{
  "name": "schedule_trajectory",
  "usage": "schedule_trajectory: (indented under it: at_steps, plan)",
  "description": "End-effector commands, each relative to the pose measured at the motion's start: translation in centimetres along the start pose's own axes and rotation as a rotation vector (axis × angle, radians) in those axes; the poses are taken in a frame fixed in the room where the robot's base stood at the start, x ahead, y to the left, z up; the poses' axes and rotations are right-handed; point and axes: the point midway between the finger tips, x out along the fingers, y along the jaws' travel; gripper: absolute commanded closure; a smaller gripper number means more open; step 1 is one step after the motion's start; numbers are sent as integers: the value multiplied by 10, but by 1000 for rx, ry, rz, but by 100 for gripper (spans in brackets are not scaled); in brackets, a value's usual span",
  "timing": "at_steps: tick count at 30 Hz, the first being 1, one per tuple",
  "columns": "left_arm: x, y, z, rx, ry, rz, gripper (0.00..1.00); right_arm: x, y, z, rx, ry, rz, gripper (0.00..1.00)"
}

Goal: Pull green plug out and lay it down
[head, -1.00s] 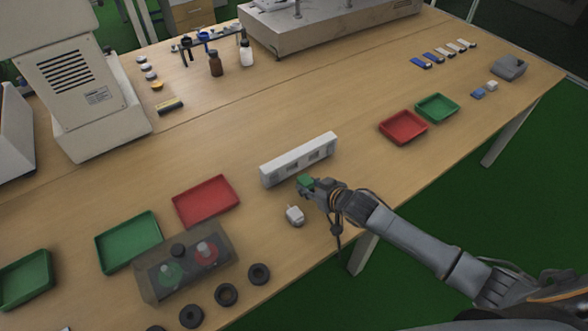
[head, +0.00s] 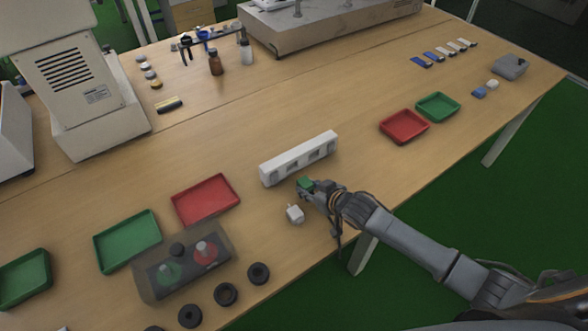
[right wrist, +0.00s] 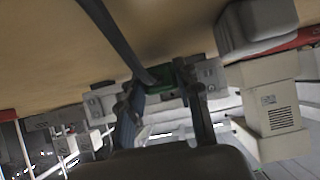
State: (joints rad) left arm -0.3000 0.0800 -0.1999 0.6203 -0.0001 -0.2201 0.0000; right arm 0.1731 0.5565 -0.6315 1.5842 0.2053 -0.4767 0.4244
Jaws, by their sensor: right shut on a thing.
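The green plug (head: 304,183) is held in my right gripper (head: 309,187), just in front of the white socket strip (head: 291,163) on the table. In the right wrist view the green plug (right wrist: 176,103) shows between the two fingers, with the socket strip (right wrist: 98,102) behind it. The fingers hide part of the plug. In the head view the plug appears apart from the strip's front face, but its prongs are hidden. My left gripper is not in view.
A white plug (head: 295,214) lies near the table edge beside my gripper. A red tray (head: 206,211) and a green tray (head: 127,262) stand to the left. A red tray (head: 404,138) and a green tray (head: 438,117) stand to the right.

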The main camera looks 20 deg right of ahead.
Motion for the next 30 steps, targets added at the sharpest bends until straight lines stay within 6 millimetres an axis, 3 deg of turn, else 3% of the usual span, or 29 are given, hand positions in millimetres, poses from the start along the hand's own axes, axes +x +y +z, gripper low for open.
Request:
schedule_trajectory:
  at_steps: [11,12,15,25,30]
  plan:
    - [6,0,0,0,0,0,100,6,0,8,1,1,0,100]
    - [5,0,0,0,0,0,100,5,0,7,0,2,0,59]
    - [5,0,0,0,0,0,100,5,0,7,0,1,0,41]
    - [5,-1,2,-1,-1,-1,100,4,0,8,0,0,0,41]
    - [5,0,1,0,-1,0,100,-11,0,9,-1,-1,0,41]
